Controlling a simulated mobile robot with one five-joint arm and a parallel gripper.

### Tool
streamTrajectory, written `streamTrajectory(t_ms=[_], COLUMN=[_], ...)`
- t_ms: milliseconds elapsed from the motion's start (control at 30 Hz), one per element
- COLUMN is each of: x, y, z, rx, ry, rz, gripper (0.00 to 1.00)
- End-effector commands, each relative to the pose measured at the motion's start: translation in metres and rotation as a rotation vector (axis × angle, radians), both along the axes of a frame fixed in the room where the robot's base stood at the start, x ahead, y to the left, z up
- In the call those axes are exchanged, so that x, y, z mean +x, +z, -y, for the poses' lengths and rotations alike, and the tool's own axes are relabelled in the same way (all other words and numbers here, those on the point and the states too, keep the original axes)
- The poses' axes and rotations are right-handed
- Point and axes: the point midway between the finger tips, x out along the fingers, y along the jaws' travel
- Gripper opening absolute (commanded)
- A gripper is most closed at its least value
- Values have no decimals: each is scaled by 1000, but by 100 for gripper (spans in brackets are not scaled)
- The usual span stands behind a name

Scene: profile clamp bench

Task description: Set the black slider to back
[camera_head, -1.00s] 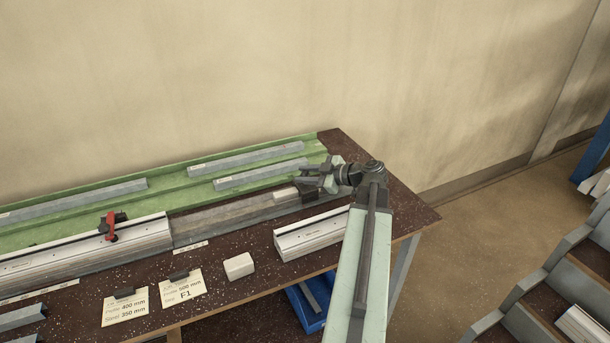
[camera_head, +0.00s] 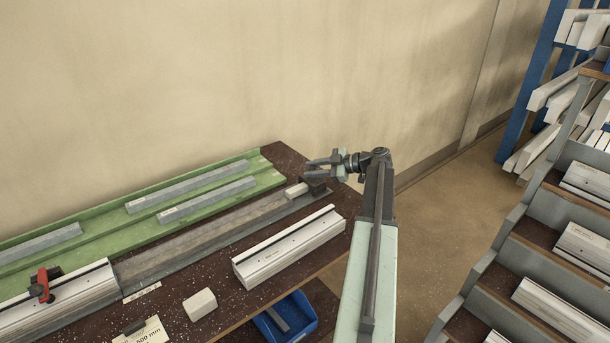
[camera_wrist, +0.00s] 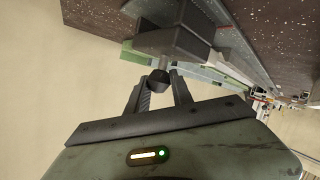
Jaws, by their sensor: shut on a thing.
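The black slider (camera_head: 317,187) is a dark block at the right end of the long grey rail (camera_head: 215,230) on the bench. A small pale block (camera_head: 296,190) sits against its left side. My gripper (camera_head: 312,165) is at the slider, reaching in from the right. In the wrist view, the gripper's two fingers (camera_wrist: 160,92) are on either side of a dark rounded knob (camera_wrist: 158,77) below a dark block (camera_wrist: 180,42). The gripper is shut on this knob. The knob is hidden in the head view.
A green tray (camera_head: 115,205) with grey bars runs behind the rail. A white profile (camera_head: 290,245) lies in front. A red-handled clamp (camera_head: 43,285) is at left. A blue bin (camera_head: 287,320) is below the bench edge. Shelving (camera_head: 560,250) stands at right, beyond open floor.

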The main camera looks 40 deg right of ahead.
Motion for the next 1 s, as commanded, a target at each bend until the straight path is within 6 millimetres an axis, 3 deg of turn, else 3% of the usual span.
streamTrajectory(t_ms=[500,533,600,867,1000], x=[10,10,10,12,3], y=[-3,-3,-3,-2,3], z=[-2,-2,-3,-5,0], rx=[-5,-5,-4,-3,-3], ry=[28,28,29,34,33], rz=[-9,-9,-9,-8,-8], gripper=[0,33,49,49,49])
